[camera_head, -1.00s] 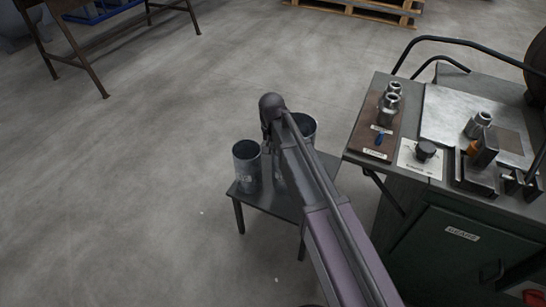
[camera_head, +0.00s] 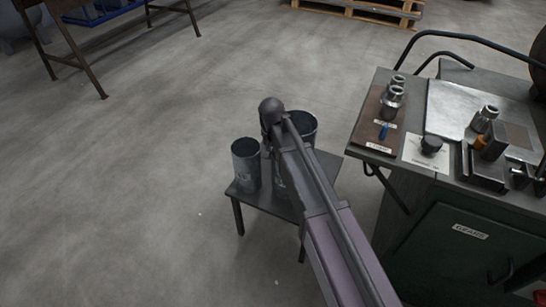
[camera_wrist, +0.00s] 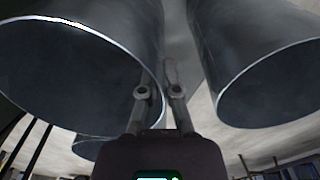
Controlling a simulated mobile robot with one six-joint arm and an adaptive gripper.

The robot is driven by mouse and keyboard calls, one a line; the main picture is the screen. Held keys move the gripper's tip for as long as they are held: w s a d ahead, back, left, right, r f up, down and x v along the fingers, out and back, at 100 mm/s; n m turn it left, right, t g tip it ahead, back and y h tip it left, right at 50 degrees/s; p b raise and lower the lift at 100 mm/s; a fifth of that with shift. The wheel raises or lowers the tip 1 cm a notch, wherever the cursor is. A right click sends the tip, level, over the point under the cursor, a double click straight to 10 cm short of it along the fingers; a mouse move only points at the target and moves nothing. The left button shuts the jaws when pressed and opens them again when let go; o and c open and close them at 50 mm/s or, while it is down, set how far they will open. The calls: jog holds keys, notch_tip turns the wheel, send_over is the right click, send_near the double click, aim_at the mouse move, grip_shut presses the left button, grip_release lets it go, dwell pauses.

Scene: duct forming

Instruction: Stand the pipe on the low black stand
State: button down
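The low black stand (camera_head: 262,198) is a small dark table on the floor in the middle of the head view. A grey metal pipe (camera_head: 246,168) stands upright on its left side. A second open-topped pipe (camera_head: 303,127) shows behind my arm, its base hidden. Part of another grey cylinder shows under the arm. In the wrist view a large pipe (camera_wrist: 75,75) fills the left and another (camera_wrist: 265,75) the right, with a rim (camera_wrist: 88,148) partly hidden at lower left. My gripper (camera_wrist: 163,65) has its fingers close together beside the left pipe's wall; their contact is unclear.
A brown table (camera_head: 75,45) stands at upper left and a pallet (camera_head: 360,10) at the top. The floor left of the stand is clear.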

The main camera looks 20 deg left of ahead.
jog(key=shift+f, duration=0.2)
jog(key=c, duration=0.8)
grip_release()
jog(key=shift+r, duration=0.2)
notch_tip(320, 180, up, 12)
jog(key=p, duration=1.2)
jog(key=shift+a, duration=0.1)
